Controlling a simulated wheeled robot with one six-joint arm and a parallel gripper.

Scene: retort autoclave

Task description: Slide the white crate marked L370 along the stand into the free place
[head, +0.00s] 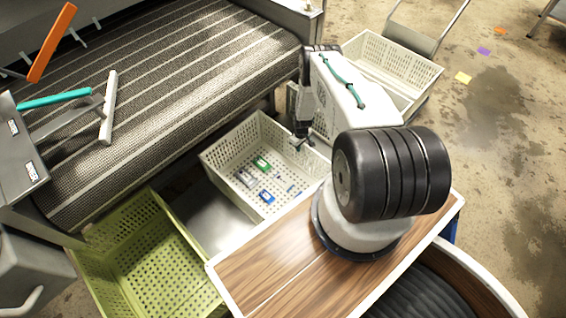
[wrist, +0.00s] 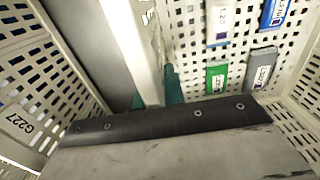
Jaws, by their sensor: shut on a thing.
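The white crate (head: 218,160) stands on the grey metal stand (head: 212,218) in the head view, with several small coloured labelled pieces inside. I cannot read its mark in either view. My gripper (head: 300,142) is at its far right rim and is shut on that wall. In the wrist view my teal fingertips (wrist: 160,92) pinch the white rim (wrist: 122,30), with the crate's perforated floor to the right. A bare strip of the stand, the free place, lies between this crate and the green crate (head: 122,235) to its left.
A second crate (wrist: 38,118) marked G227 lies left of the held rim in the wrist view, across a narrow grey gap. Another white crate (head: 425,82) stands behind my arm.

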